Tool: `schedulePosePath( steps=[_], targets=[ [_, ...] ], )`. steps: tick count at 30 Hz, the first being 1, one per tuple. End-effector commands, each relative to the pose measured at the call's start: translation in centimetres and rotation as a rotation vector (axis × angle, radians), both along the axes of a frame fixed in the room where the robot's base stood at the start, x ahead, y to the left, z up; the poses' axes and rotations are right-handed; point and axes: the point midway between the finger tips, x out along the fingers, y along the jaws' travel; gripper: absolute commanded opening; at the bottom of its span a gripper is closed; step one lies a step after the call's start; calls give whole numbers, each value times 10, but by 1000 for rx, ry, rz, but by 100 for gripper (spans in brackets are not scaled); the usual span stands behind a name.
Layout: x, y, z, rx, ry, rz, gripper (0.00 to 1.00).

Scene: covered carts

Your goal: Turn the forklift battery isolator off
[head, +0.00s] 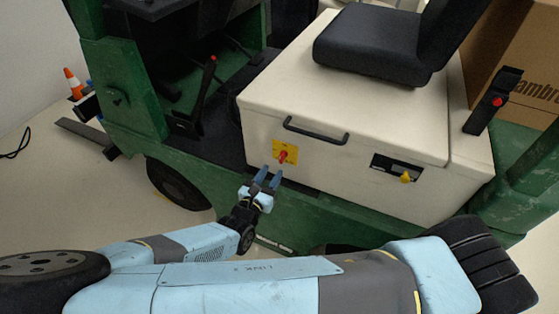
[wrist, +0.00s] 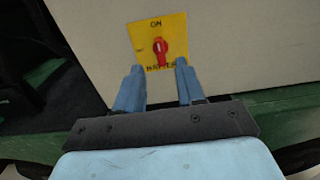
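The battery isolator is a red rotary handle (head: 283,156) on a yellow plate (head: 291,147), on the cream side panel of the green forklift (head: 360,215). In the wrist view the red handle (wrist: 160,50) stands roughly upright, pointing toward the lettering "ON" at the top of the yellow plate (wrist: 176,30). My gripper (head: 268,176) is just below the plate in the head view. Its two blue fingers are apart with nothing between them, and in the wrist view my gripper (wrist: 160,82) sits below the handle, which lies between the finger lines. I see no contact.
A black grab handle (head: 316,134) is above and right of the plate. A black panel with a yellow knob (head: 405,177) is farther right. The black seat (head: 370,45) is above. A traffic cone (head: 73,82) stands far left.

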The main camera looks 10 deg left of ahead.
Motion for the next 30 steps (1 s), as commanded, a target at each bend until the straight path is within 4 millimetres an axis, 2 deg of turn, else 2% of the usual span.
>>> schedulePosePath(
  steps=[6, 12, 25, 30],
  targets=[
    [35, -11, 0, -3, 0, -1, 38],
    [56, -16, 0, -1, 0, 0, 38],
    [63, -19, 0, 0, 1, -1, 38],
    [63, -19, 0, 0, 1, -1, 22]
  ],
)
